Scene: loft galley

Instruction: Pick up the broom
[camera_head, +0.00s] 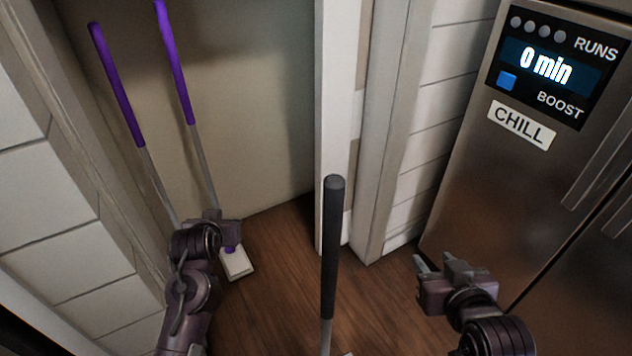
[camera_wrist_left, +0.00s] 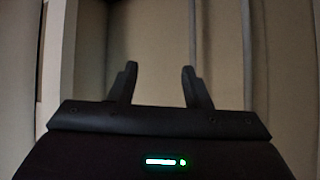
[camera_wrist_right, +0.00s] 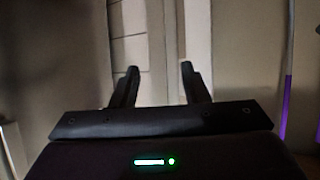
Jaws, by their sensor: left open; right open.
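Two long poles with purple handles lean at the left of the head view: a left one (camera_head: 117,85) and a right one (camera_head: 175,62). A third pole with a dark grey handle (camera_head: 331,245) stands nearer, in the middle. I cannot tell which is the broom, as the heads are mostly hidden or out of frame. My left gripper (camera_head: 220,222) is near the lower shafts of the purple poles; its open, empty fingers show in the left wrist view (camera_wrist_left: 159,68). My right gripper (camera_head: 432,262) is open and empty, to the right of the dark pole.
A steel fridge (camera_head: 540,190) with a display panel stands at the right. A white post (camera_head: 335,110) and panelled wall are behind the dark pole. A white tiled wall (camera_head: 65,205) is at the left. A white flat piece (camera_head: 238,265) lies on the wooden floor (camera_head: 285,260).

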